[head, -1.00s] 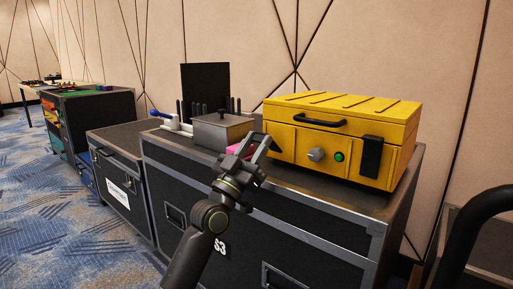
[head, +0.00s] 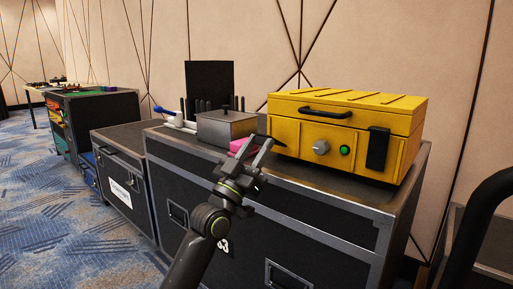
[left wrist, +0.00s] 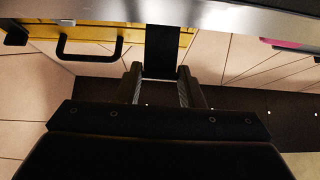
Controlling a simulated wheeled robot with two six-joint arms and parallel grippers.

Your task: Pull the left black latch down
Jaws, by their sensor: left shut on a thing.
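The yellow box (head: 345,135) stands on a black flight case with its lid down. A black latch (head: 378,148) hangs on the right of its front. The left black latch is mostly hidden behind my left gripper (head: 262,148) in the head view. In the left wrist view, which is turned over, this latch (left wrist: 160,50) shows as a dark strip between the two fingers of my left gripper (left wrist: 160,88), which is shut on it. My right gripper is not in view.
The box front also has a handle (head: 325,112), a grey knob (head: 321,147) and a green button (head: 345,151). A pink block (head: 241,147) and a grey metal box (head: 225,128) stand close left of my gripper. A dark curved bar (head: 475,225) rises at the right edge.

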